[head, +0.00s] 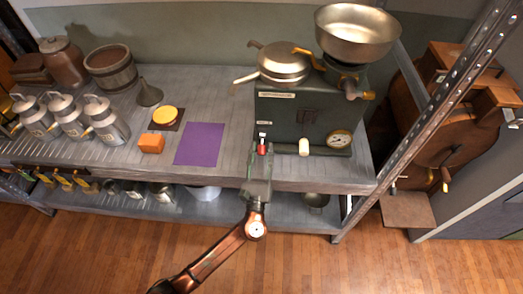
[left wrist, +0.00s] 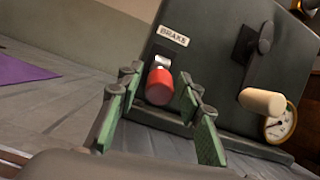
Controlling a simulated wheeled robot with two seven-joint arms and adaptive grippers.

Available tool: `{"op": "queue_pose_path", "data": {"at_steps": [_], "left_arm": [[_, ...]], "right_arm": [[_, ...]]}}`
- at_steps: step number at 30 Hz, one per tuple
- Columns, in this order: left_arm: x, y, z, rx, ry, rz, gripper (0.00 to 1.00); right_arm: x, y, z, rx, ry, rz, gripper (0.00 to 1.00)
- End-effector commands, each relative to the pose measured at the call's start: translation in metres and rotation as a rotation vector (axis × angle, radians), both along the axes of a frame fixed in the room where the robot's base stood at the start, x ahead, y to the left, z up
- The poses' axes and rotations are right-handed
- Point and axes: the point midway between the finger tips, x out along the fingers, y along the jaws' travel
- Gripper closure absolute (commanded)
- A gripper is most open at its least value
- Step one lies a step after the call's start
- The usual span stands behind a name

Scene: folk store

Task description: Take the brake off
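The brake lever, a red knob on a metal stem (head: 262,149), is on the front of a dark green machine (head: 290,122). In the left wrist view the red knob (left wrist: 160,87) hangs below a small plate that reads BRAKE (left wrist: 173,36). My left gripper (head: 259,176) is open, just in front of the knob. In the left wrist view its green finger pads (left wrist: 158,118) stand apart, with the knob showing between them near the tips. No finger visibly presses on it. My right gripper is not in view.
A cream handle (head: 304,147) and a round dial (head: 339,139) sit right of the lever. A metal pan (head: 283,62) and bowl (head: 357,33) top the machine. A purple sheet (head: 200,144) lies on the counter (head: 225,102). A metal post (head: 420,122) stands at right.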

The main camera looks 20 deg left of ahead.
Motion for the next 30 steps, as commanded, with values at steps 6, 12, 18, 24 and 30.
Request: {"op": "queue_pose_path", "data": {"at_steps": [6,12,18,24,30], "left_arm": [[-0.0002,-0.0002,-0.0002,0.0,0.0,0.0,0.83],[-0.0002,-0.0003,-0.0003,0.0,0.0,0.0,0.97],[-0.0003,-0.0004,-0.0004,0.0,0.0,-0.001,1.0],[-0.0004,-0.0004,-0.0005,0.0,0.001,-0.001,1.0],[-0.0006,-0.0005,0.0007,-0.001,0.005,-0.001,1.0]], "right_arm": [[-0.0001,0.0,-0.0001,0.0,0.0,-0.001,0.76],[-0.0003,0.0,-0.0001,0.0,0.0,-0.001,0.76],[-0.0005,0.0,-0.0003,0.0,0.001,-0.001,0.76],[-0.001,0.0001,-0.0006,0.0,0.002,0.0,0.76],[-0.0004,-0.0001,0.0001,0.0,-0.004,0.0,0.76]]}}
